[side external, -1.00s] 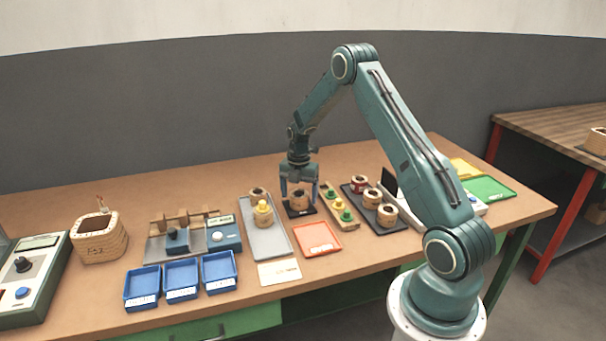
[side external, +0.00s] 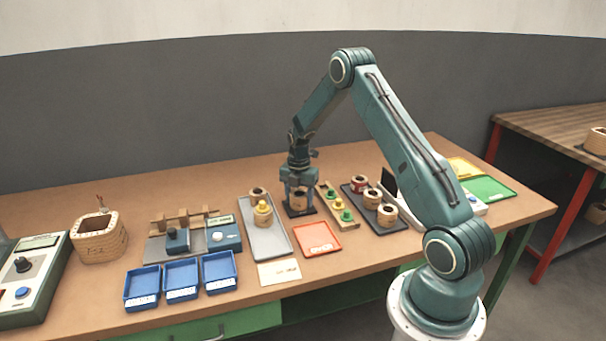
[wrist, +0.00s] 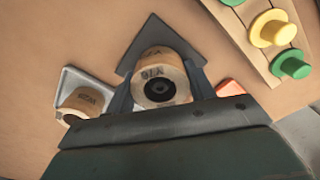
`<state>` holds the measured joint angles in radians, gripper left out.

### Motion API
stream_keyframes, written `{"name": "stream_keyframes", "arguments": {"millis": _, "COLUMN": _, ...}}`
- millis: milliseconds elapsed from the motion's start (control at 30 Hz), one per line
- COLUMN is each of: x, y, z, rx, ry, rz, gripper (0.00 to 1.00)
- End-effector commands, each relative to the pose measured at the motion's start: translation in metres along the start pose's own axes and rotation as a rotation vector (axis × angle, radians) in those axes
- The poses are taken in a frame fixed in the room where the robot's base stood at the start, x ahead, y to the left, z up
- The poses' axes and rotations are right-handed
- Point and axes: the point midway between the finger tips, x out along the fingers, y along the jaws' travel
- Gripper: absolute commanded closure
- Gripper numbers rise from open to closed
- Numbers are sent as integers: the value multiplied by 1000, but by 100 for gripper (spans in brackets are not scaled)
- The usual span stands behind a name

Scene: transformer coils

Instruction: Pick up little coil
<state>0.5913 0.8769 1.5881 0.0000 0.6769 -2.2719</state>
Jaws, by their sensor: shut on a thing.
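A little tan coil (side external: 298,201) with a dark core hole stands on a small black mat (side external: 312,211) near the middle of the table. My gripper (side external: 299,196) is low over the mat, with one finger on each side of this coil. In the wrist view the coil (wrist: 158,80) sits between the two fingers, with dark lettering on its side and its round hole facing the camera. My gripper (wrist: 162,95) is shut on it. The black mat (wrist: 152,35) shows behind the coil. I cannot tell whether the coil still touches the mat.
A grey tray (side external: 270,243) with coils, one holding a yellow piece, is at the left. An orange tray (side external: 317,238) lies in front. A board with yellow and green knobs (side external: 338,206) and a dark tray with several coils (side external: 385,228) are close on the right.

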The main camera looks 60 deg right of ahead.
Motion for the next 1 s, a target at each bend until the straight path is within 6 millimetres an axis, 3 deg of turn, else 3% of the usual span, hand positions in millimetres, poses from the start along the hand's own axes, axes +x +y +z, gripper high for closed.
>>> {"name": "stream_keyframes", "arguments": {"millis": 333, "x": -4, "y": 0, "z": 0, "rx": 0, "ry": -2, "rz": 2, "gripper": 76}}
{"name": "stream_keyframes", "arguments": {"millis": 567, "x": -22, "y": 1, "z": 1, "rx": 0, "ry": -2, "rz": 3, "gripper": 76}}
{"name": "stream_keyframes", "arguments": {"millis": 767, "x": -54, "y": 1, "z": 1, "rx": 0, "ry": -4, "rz": 4, "gripper": 76}}
{"name": "stream_keyframes", "arguments": {"millis": 1000, "x": -105, "y": 1, "z": 1, "rx": 0, "ry": -4, "rz": 5, "gripper": 76}}
